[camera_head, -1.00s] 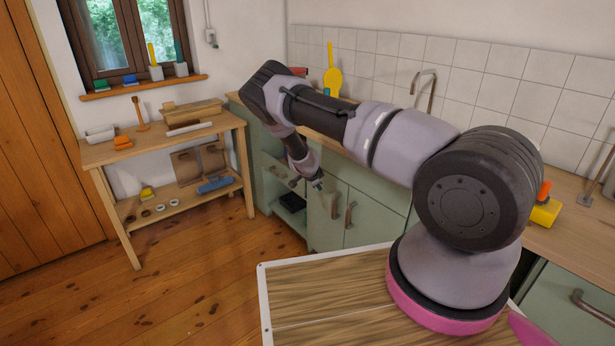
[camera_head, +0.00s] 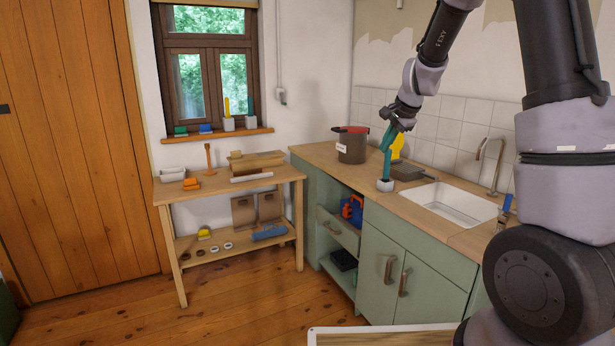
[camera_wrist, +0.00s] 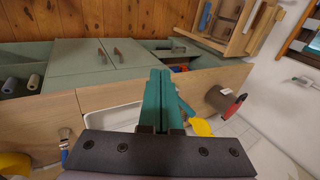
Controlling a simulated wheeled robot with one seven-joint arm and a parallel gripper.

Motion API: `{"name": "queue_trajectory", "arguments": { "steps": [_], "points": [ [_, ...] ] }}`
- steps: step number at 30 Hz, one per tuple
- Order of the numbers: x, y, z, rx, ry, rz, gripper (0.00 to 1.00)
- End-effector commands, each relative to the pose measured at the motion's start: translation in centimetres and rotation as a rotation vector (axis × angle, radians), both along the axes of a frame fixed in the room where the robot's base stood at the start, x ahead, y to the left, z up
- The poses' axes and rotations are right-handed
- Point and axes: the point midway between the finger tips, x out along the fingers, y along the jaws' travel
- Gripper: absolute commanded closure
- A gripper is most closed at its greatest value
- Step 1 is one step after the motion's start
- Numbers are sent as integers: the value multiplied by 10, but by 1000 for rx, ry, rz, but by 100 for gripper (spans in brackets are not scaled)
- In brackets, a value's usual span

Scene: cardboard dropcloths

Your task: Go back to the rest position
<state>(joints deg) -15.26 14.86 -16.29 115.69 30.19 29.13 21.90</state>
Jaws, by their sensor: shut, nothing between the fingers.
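My gripper (camera_head: 388,137) is over the counter in the head view, pointing down. Its teal fingers (camera_wrist: 157,100) are shut together in the wrist view with nothing seen between them. A small grey pot (camera_head: 385,186) with a teal upright piece stands on the counter just below the gripper. The two teal shapes overlap in the head view, so I cannot tell whether they touch. My arm rises from the right edge and bends down to the gripper.
The counter holds a dark pot (camera_head: 351,146) with a red top, a grey pan (camera_head: 408,172), a sink (camera_head: 452,203) and a faucet (camera_head: 490,160). A wooden workbench (camera_head: 232,184) stands left under the window.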

Motion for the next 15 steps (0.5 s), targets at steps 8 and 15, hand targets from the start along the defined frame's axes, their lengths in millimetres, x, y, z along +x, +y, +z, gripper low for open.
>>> {"name": "queue_trajectory", "arguments": {
  "steps": [8, 15],
  "points": [
    [-112, -3, 97, -39, -97, 218, 100],
    [-216, -7, 137, -160, -175, 394, 100]
  ]
}}
